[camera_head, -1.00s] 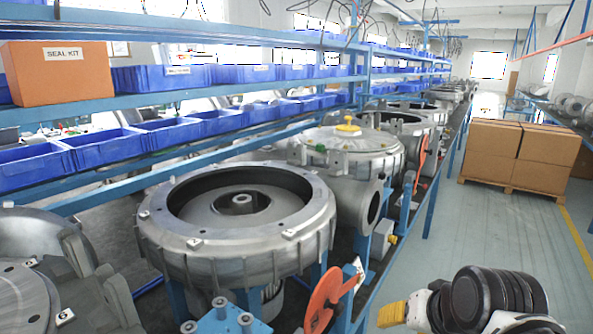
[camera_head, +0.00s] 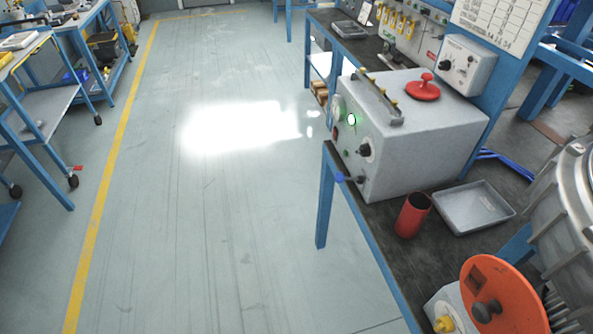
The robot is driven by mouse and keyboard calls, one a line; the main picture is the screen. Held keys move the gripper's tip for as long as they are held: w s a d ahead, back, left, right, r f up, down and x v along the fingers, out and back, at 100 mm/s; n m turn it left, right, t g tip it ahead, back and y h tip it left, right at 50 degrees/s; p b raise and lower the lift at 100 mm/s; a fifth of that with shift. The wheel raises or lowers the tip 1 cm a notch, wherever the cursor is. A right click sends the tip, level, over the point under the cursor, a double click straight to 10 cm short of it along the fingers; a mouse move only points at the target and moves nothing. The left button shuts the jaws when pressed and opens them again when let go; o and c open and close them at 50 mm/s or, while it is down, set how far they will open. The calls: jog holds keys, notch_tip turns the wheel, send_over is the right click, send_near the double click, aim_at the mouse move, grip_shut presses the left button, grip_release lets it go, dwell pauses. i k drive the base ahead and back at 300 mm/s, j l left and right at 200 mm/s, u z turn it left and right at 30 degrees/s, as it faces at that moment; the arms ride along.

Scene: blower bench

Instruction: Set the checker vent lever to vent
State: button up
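A grey box-shaped unit (camera_head: 425,140), which looks like the checker, stands on the dark bench at right. Its front face has a lit green lamp (camera_head: 351,119), a black knob (camera_head: 365,150) and a gauge-like round part near the upper left corner. A small lever with a blue tip (camera_head: 340,177) sticks out to the left low on that face. I cannot read its markings or tell which position it is in. My gripper is not in view.
A red cup (camera_head: 412,215) and a grey tray (camera_head: 473,207) stand beside the unit. An orange disc (camera_head: 503,295) and a metal housing (camera_head: 570,215) are at lower right. A control box (camera_head: 465,64) is mounted behind. The floor (camera_head: 190,220) left of the bench is clear.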

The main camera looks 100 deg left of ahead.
aim_at(340, 177)
jog(key=u, duration=3)
